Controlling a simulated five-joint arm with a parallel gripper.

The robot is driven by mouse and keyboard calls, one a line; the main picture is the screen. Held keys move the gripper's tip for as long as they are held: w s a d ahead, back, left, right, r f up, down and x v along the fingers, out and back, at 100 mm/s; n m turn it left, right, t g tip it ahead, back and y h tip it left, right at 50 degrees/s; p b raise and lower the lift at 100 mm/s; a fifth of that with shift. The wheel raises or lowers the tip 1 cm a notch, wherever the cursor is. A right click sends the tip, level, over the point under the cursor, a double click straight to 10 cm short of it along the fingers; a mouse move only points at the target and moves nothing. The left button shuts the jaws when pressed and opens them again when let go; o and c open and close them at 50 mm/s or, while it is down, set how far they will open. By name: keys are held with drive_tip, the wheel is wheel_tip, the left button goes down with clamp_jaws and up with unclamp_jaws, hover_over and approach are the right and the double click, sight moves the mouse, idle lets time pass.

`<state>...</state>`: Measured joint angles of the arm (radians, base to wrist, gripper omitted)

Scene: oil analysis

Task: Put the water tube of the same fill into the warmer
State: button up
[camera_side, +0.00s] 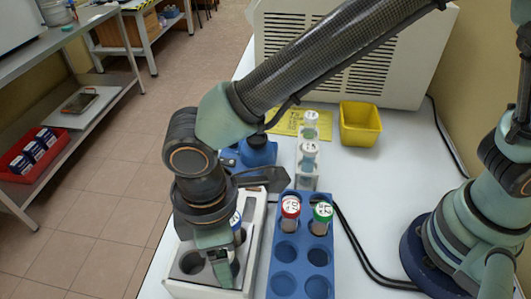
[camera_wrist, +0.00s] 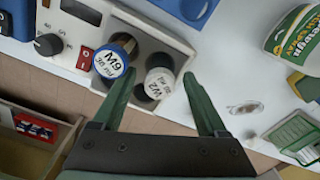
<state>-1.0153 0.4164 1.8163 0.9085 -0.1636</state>
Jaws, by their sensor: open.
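The warmer (camera_side: 180,283) is a pale box with round wells, at the front left of the bench. In the wrist view its panel (camera_wrist: 100,22) has a display, a knob and a red switch. A white-capped tube marked W2 (camera_wrist: 159,82) and a blue-capped tube marked M9 (camera_wrist: 113,58) stand in the warmer; the blue cap (camera_side: 236,222) shows in the side view. My gripper (camera_wrist: 159,78) is open, its fingers on either side of the W2 tube; contact cannot be told. Two white-capped tubes (camera_side: 311,118) (camera_side: 309,150) stand in a pale rack (camera_side: 308,183) behind.
A blue rack (camera_side: 301,262) right of the warmer holds a red-capped tube (camera_side: 290,212) and a green-capped tube (camera_side: 322,217), with empty wells in front. A yellow bin (camera_side: 360,124) and a large vented machine (camera_side: 330,50) stand behind. Black cables cross the bench at right.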

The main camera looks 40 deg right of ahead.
wheel_tip(320, 180, up, 12)
drive_tip(key=w+d+r+m+t+y, duration=0.15)
drive_tip(key=w+d+m, duration=0.25)
drive_tip(key=d, duration=0.6)
drive_tip(key=w+d+r+m+t, duration=0.1)
drive_tip(key=w+d+r+m, duration=0.15)
drive_tip(key=w+d, duration=0.45)
drive_tip(key=s+d+f+m+t, duration=0.1)
drive_tip(key=s+d+m, duration=0.1)
drive_tip(key=d, duration=0.7)
drive_tip(key=s+d+f+m+t+h, duration=0.1)
drive_tip(key=s+d+m+t, duration=0.1)
drive_tip(key=d+m, duration=0.3)
drive_tip(key=d, duration=0.4)
drive_tip(key=shift+s+d, duration=0.3)
drive_tip(key=shift+d, duration=0.05)
drive_tip(key=shift+h, duration=0.25)
drive_tip(key=shift+c, duration=0.4)
